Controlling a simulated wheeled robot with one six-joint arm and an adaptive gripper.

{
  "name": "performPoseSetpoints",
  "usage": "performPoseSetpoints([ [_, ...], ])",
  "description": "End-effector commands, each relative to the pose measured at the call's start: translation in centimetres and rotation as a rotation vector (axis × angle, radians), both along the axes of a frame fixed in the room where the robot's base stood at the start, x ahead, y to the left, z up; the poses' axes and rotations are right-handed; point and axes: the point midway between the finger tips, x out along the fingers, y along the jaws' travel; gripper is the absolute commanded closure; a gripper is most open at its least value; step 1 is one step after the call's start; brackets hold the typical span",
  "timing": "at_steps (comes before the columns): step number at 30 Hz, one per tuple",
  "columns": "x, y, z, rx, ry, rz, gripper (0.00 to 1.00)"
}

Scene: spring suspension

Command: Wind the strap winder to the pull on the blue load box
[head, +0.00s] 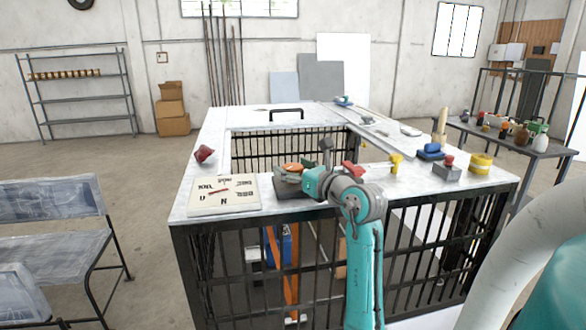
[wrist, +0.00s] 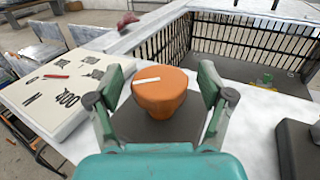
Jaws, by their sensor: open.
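The strap winder looks to be the orange round knob (wrist: 160,98) with a white line on top, on a dark base (wrist: 150,130). In the head view the knob (head: 291,166) shows just left of my gripper. My gripper (wrist: 161,84) is open, with one teal finger on each side of the knob; I cannot tell whether they touch it. A pale dial board (wrist: 60,92) with a red needle lies left of the knob; it also shows in the head view (head: 223,196). The blue load box (head: 286,246) is inside the cage, partly hidden by bars and an orange upright.
The white bench top (head: 210,150) frames an open barred pit (head: 290,147). A dark red lump (head: 204,153) lies on its left side. A yellow tape roll (head: 481,163), a grey block (head: 446,172) and a yellow piece (head: 396,163) stand to the right.

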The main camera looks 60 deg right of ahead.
Motion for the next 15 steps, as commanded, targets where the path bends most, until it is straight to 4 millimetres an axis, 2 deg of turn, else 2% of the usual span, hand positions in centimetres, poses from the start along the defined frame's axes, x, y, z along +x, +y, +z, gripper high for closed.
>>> performPoseSetpoints([
  [4,0.0,0.0,0.5,-0.002,-0.001,0.0,0.2],
  [8,0.0,0.0,1.9,-0.004,-0.002,0.001,0.2],
  [15,0.0,0.0,5.9,-0.005,-0.002,0.0,0.2],
])
